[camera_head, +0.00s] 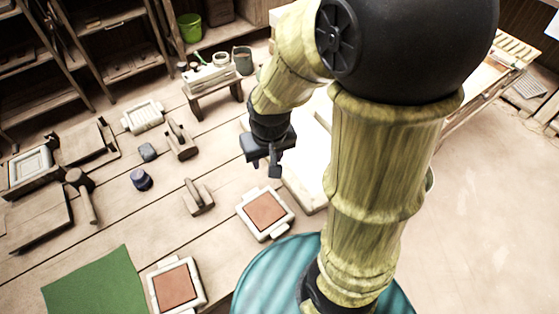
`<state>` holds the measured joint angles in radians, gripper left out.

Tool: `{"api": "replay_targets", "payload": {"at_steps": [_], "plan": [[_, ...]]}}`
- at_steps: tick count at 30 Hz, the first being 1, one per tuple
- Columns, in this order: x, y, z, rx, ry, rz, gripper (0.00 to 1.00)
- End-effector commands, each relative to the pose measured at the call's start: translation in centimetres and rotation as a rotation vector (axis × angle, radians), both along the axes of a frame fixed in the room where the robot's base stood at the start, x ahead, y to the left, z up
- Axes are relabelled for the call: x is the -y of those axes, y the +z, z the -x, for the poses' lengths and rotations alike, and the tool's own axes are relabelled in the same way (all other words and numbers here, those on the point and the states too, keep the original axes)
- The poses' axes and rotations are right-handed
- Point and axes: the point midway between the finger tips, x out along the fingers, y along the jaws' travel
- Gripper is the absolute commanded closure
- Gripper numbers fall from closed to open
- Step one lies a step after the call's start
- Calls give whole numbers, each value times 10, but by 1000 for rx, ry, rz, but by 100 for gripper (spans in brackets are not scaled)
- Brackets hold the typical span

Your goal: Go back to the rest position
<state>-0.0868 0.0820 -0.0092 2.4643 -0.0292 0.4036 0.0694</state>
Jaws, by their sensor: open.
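My gripper (263,172) hangs from my arm near the middle of the picture. It points down with its two dark fingers apart and nothing between them. It is over the wooden table (120,225), beyond a white-framed tile mould (266,212) with a reddish-brown filling. A second such mould (175,287) lies nearer, at the bottom. My arm hides part of a white slab (303,186) right of the gripper.
A green mat (96,285) lies at the lower left. Wooden hand tools (198,197), a mallet (80,181) and a dark blue pot (141,179) stand on the table. A small bench (213,95) with items is behind. Shelves line the back.

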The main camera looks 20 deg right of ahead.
Motion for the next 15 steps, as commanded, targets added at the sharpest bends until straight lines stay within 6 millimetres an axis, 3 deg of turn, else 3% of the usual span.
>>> {"api": "replay_targets", "payload": {"at_steps": [1,4,15], "plan": [[11,2,12,18,-21,-4,60],[21,4,24,37,-33,-5,60],[22,6,26,40,-34,-5,60]]}}
